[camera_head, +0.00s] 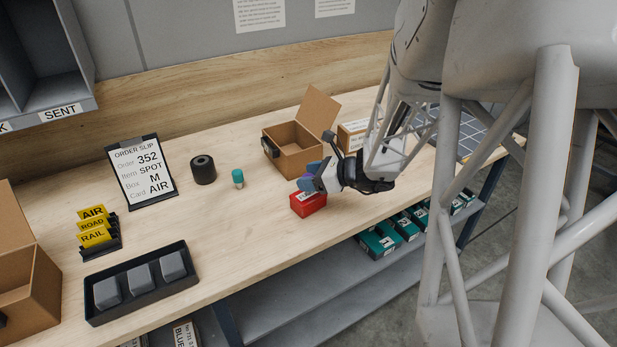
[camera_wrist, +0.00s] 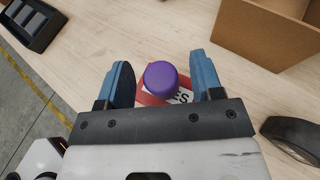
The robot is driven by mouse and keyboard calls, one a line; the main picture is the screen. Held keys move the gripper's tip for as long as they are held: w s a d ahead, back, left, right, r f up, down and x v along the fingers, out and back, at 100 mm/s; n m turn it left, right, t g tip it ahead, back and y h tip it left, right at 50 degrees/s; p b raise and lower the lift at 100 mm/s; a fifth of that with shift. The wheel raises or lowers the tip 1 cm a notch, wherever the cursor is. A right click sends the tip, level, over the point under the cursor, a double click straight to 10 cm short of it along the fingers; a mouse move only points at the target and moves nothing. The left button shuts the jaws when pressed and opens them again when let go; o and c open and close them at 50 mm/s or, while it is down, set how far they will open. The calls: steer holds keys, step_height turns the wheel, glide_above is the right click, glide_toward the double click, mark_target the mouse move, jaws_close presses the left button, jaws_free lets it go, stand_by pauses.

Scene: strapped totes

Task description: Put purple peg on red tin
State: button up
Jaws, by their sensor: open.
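The red tin (camera_head: 309,203) stands on the table near its front edge, below my gripper (camera_head: 308,176). In the wrist view the red tin (camera_wrist: 149,98) has a white label with black letters, partly covered. The purple peg (camera_wrist: 161,80) shows its round top between my two blue fingers, over the red tin. My gripper (camera_wrist: 161,78) is open, with a gap on each side of the peg. The peg appears to rest on the tin, but its base is hidden.
An open cardboard box (camera_head: 291,149) stands just behind the tin, with a smaller carton (camera_head: 352,136) to its right. A teal-topped peg (camera_head: 238,178) and a black roll (camera_head: 203,170) stand left. A black tray (camera_head: 140,284) holds grey blocks. Table between is clear.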

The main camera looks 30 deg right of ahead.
steer(key=v, duration=1.1)
steer(key=shift+s+r, duration=0.2)
steer(key=shift+s, duration=0.05)
steer(key=shift+d, duration=0.1)
stand_by(0.8)
steer(key=s+a+r+n+g+h, duration=0.25)
steer(key=a+n+g, duration=0.45)
steer(key=a+n, duration=0.5)
steer(key=s+a+r+n+g+h, duration=0.1)
steer(key=s+a+r+n+h, duration=0.5)
steer(key=s+a+n, duration=0.6)
steer(key=r+n, duration=0.1)
steer(key=n, duration=0.3)
steer(key=shift+a+r, duration=0.2)
steer(key=shift+a, duration=0.05)
